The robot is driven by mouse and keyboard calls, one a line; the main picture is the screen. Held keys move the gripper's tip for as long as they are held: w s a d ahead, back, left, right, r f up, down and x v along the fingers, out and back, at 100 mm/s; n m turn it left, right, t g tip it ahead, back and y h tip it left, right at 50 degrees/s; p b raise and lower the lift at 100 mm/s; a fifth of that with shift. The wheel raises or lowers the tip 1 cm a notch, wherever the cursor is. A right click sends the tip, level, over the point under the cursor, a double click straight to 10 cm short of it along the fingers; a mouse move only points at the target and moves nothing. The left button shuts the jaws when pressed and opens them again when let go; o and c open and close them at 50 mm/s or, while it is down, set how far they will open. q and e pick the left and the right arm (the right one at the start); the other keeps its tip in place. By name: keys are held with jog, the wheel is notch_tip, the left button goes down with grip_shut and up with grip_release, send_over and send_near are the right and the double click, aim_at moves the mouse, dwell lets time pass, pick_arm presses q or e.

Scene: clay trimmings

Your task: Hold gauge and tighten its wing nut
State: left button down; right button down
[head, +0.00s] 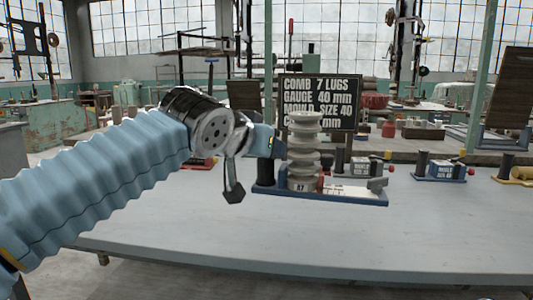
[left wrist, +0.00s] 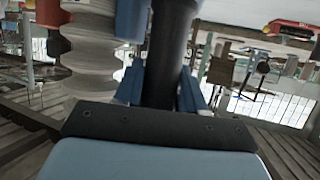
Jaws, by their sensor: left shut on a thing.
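A gauge with a dark blue base (head: 345,198) stands on the table. It carries a black post at its left, a pale grey ribbed column (head: 303,150) in its middle and a grey block (head: 377,185) at its right end. My left gripper (head: 266,146) is at the upper part of the black post. In the left wrist view its blue fingers are shut on the black post (left wrist: 172,50), with the ribbed column (left wrist: 88,50) close beside it. I cannot make out the wing nut clearly. My right gripper is not in view.
A dark sign (head: 320,84) with white lettering stands behind the gauge. Smaller similar fixtures stand along the table's back, one grey (head: 358,169) and one blue (head: 440,172), with a yellow one (head: 515,175) at the right edge. The table's front (head: 300,240) is clear.

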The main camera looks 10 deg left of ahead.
pick_arm(q)
jog(key=w+a+f+b, duration=0.1)
jog(key=w+f, duration=0.9)
jog(key=w, duration=0.1)
jog(key=shift+w+a+f, duration=0.2)
jog(key=shift+w+a, duration=0.2)
dwell(1.4)
dwell(0.4)
jog(key=shift+w+a+f, duration=0.1)
jog(key=shift+w+f, duration=0.65)
jog(key=shift+f+b, duration=0.35)
jog(key=shift+b, duration=0.1)
dwell(0.7)
